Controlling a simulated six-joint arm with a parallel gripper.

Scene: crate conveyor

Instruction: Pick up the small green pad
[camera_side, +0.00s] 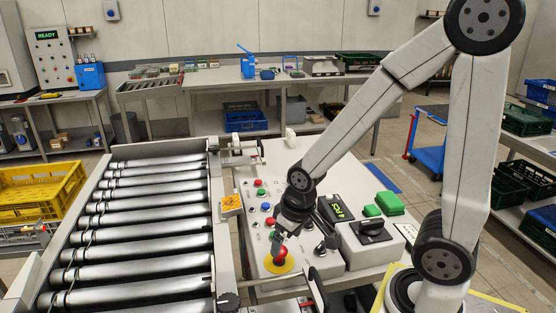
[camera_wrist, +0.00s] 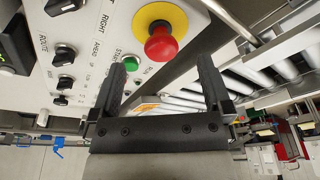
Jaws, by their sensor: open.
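The red button (camera_wrist: 161,43) is beyond the fingertips there. I cannot make out the green pad in the wrist view.
The roller conveyor (camera_side: 150,220) fills the left, with a yellow crate (camera_side: 42,190) beyond. A blue strip (camera_side: 383,178) lies behind the green pieces.

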